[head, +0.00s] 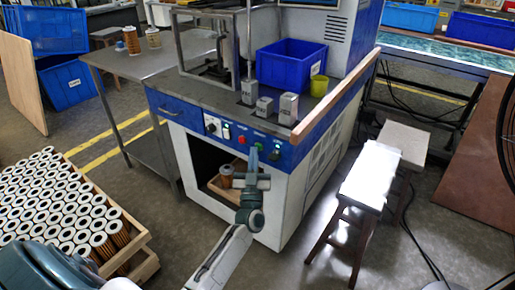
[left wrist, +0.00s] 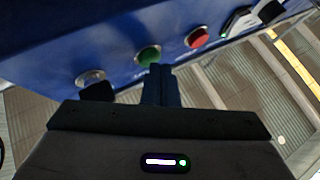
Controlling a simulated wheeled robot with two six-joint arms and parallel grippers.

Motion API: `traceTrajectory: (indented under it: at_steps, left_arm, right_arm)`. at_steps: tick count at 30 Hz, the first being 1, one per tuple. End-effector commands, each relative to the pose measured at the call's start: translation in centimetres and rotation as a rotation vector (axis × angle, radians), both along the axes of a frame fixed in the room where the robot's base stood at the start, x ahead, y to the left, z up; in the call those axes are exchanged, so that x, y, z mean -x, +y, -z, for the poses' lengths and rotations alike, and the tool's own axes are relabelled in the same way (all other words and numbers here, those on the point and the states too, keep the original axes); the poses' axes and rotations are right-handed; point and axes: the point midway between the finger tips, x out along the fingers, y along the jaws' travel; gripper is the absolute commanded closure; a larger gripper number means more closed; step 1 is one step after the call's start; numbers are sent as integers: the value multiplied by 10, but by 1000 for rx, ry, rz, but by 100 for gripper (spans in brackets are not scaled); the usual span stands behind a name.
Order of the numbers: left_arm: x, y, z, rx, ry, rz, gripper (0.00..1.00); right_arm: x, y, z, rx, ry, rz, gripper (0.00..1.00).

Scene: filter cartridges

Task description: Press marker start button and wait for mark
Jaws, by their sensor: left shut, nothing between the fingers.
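The marker machine's blue front panel (head: 290,153) carries a green button (head: 259,146) and a red button (head: 241,139) in a row. In the left wrist view the green button (left wrist: 148,54) is just beyond the fingertips, with the red button (left wrist: 198,37) to its right. My left gripper (head: 252,158) is shut and empty, its tips close in front of the green button; it also shows in the left wrist view (left wrist: 159,70). I cannot tell whether the tips touch the button. My right gripper is not in view.
A black knob (head: 211,126) sits left of the buttons. Grey blocks (head: 288,108) and a blue bin (head: 290,62) stand on the machine top. A cartridge (head: 226,174) is in the open bay below. A crate of cartridges (head: 143,266) and a stool (head: 372,172) flank the machine.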

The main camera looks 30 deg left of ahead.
Motion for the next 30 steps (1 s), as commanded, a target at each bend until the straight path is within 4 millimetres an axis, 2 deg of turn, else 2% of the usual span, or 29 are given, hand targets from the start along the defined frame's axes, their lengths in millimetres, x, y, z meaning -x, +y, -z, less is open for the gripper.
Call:
traceTrajectory:
  at_steps: [14, 24, 30]
  left_arm:
    - [-2, 0, 0, 0, 0, 0, 100]
    - [11, 1, -2, -1, 0, 1, 100]
    - [13, 1, -1, 0, -1, 0, 100]
  right_arm:
    - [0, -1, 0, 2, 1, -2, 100]
    - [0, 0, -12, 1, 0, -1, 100]
    - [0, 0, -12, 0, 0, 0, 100]
